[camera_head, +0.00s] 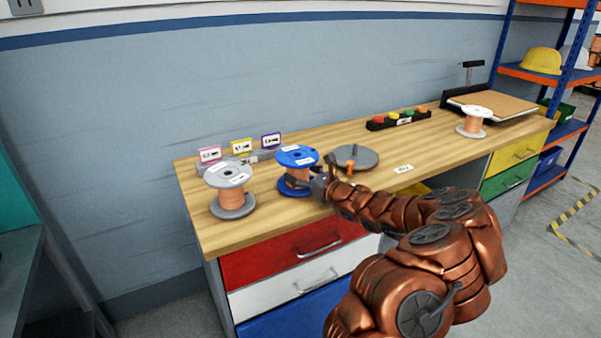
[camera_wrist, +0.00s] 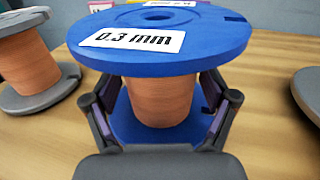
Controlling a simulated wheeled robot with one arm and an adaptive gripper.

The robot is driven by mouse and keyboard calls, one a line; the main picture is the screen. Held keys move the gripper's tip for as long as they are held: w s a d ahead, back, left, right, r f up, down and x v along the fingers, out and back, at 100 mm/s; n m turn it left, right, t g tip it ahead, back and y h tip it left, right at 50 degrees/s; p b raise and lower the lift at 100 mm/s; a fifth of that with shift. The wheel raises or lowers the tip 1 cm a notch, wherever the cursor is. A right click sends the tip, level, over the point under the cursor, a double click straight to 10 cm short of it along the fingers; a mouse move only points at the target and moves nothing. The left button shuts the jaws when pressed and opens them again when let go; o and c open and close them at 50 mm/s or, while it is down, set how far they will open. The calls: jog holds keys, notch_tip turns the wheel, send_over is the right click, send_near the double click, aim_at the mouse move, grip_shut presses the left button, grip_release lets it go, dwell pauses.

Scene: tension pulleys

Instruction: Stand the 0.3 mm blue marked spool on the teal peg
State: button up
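The 0.3 mm spool has blue flanges (camera_head: 297,154) and a copper winding (camera_head: 298,175). It stands upright on the bench, with its white 0.3 mm label facing up on the top flange (camera_wrist: 160,24). My gripper (camera_head: 318,184) reaches it from the right in the head view. In the wrist view my gripper's fingers (camera_wrist: 160,92) flank the winding below the top flange, which hides the tips. I cannot tell whether the pads press on the winding. I cannot make out a teal peg in either view.
A grey spool (camera_head: 231,174) stands close left of the blue one. A grey rack (camera_head: 220,168) with pink, yellow and purple cards is behind them. A round grey plate (camera_head: 362,155) lies right of the blue spool. Another spool (camera_head: 474,112) stands far right. The bench's right middle is fairly clear.

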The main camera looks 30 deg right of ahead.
jog(key=shift+o, duration=0.9)
jog(key=shift+s, duration=0.15)
jog(key=shift+s+d, duration=0.35)
jog(key=shift+s, duration=1.6)
jog(key=shift+s+d, duration=0.4)
jog(key=shift+s, duration=1.5)
jog(key=shift+s+d, duration=0.35)
jog(key=shift+s, duration=1.6)
jog(key=shift+a, duration=0.1)
